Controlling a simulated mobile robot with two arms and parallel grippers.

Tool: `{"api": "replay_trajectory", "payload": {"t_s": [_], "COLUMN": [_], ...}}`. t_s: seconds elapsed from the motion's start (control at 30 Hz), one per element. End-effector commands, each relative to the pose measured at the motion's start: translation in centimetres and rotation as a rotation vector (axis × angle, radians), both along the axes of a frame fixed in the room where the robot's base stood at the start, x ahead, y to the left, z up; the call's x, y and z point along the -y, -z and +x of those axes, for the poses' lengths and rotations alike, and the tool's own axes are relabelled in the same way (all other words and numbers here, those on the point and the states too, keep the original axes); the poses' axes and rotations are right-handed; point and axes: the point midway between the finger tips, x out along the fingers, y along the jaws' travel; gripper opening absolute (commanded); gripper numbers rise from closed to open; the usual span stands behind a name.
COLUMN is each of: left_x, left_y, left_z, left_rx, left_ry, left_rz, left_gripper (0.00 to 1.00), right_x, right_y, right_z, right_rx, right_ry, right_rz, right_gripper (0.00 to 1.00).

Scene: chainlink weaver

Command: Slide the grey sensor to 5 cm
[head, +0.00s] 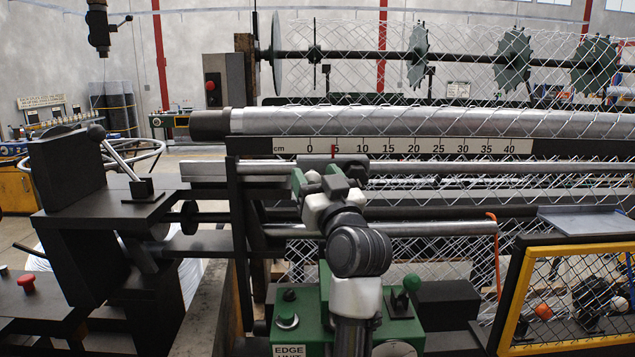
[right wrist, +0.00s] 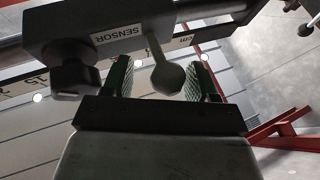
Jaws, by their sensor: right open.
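The grey sensor (right wrist: 98,38) is a block labelled SENSOR on a rail, with a ball-ended stem (right wrist: 168,78) hanging from it. In the head view the sensor (head: 346,164) is partly hidden behind my right gripper (head: 322,179). A white cm scale (head: 430,147) runs above the rail. A red mark (head: 333,151) on it stands at about 5, perhaps slightly left. In the right wrist view my right gripper (right wrist: 157,78) is open, with one finger on each side of the ball, apparently with gaps. My left gripper is not in view.
A dark round knob (right wrist: 75,76) hangs from the sensor beside the left finger. The sensor's rail (head: 450,168) continues right. Wire mesh (head: 480,190) lies behind it. A green unit (head: 300,318) stands below my right arm, and a yellow-framed guard (head: 515,290) stands at right.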

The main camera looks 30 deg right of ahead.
Motion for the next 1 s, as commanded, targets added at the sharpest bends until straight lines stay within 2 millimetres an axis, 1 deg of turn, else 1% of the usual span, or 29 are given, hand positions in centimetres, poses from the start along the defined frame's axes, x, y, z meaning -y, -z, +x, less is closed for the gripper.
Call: {"api": "replay_trajectory", "payload": {"t_s": [0.07,0.17,0.4,0.5,0.6,0.7,0.8,1.0], "left_x": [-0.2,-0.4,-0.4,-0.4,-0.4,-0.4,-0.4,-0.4], "left_y": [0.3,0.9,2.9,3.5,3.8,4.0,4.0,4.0], "left_z": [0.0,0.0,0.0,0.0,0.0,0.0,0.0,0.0], "left_rx": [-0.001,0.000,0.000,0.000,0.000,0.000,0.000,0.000], "left_ry": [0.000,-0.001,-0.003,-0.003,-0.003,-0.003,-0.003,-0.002], "left_rz": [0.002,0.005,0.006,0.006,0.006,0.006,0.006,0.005], "left_gripper": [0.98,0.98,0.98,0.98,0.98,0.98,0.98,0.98], "right_x": [0.0,-0.2,-0.8,-1.0,-1.2,-1.3,-1.4,-1.4], "right_y": [0.3,0.9,2.9,3.5,4.0,4.2,4.2,4.2], "right_z": [-0.3,-1.4,-5.8,-7.5,-8.7,-9.5,-9.8,-9.8], "right_rx": [0.000,0.000,0.001,0.001,0.000,-0.001,-0.001,-0.001], "right_ry": [0.000,0.002,0.002,0.003,0.001,0.001,0.001,0.001], "right_rz": [-0.001,-0.001,0.000,-0.001,-0.001,0.001,0.001,0.001], "right_gripper": [0.59,0.59,0.59,0.59,0.59,0.59,0.59,0.59]}}
